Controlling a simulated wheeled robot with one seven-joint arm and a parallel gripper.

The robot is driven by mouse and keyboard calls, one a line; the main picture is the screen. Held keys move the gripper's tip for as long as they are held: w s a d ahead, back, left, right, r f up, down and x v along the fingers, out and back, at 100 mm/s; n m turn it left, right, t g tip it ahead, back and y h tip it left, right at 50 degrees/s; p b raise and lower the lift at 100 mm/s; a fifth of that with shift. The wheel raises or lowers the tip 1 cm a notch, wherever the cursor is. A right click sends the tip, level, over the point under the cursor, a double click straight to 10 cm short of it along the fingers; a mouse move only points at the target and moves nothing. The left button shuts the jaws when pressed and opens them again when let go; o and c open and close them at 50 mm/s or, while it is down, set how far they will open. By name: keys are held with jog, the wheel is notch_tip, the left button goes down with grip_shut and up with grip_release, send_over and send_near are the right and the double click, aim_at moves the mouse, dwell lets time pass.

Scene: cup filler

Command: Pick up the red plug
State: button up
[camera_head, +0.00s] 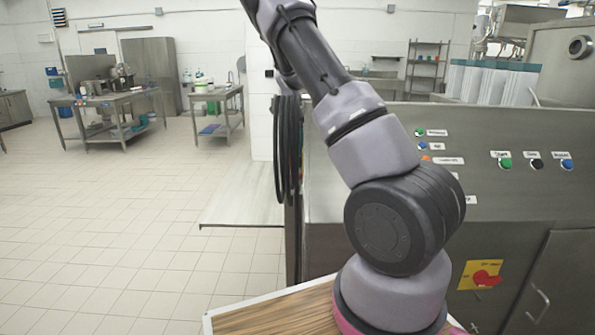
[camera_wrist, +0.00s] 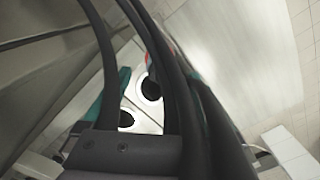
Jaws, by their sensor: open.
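A small red piece (camera_wrist: 148,62), which may be the red plug, shows in the wrist view. It is mostly hidden behind dark curved bars or cables, so I cannot tell its shape. My gripper (camera_wrist: 158,90) is open in the wrist view, with a dark block below and teal parts at left and right. The dark bars cross in front of it. I see nothing held, and cannot tell how far the red piece is from it. In the head view my gripper is out of sight and no plug can be made out.
A pale panel with dark round holes (camera_wrist: 151,88) lies beyond the bars. The tiled floor (camera_head: 130,210) at left is open.

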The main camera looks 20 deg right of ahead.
aim_at(293, 170)
jog(key=f, duration=0.9)
jog(key=shift+d+f, duration=0.2)
jog(key=shift+f, duration=0.2)
jog(key=shift+w, duration=0.1)
grip_shut()
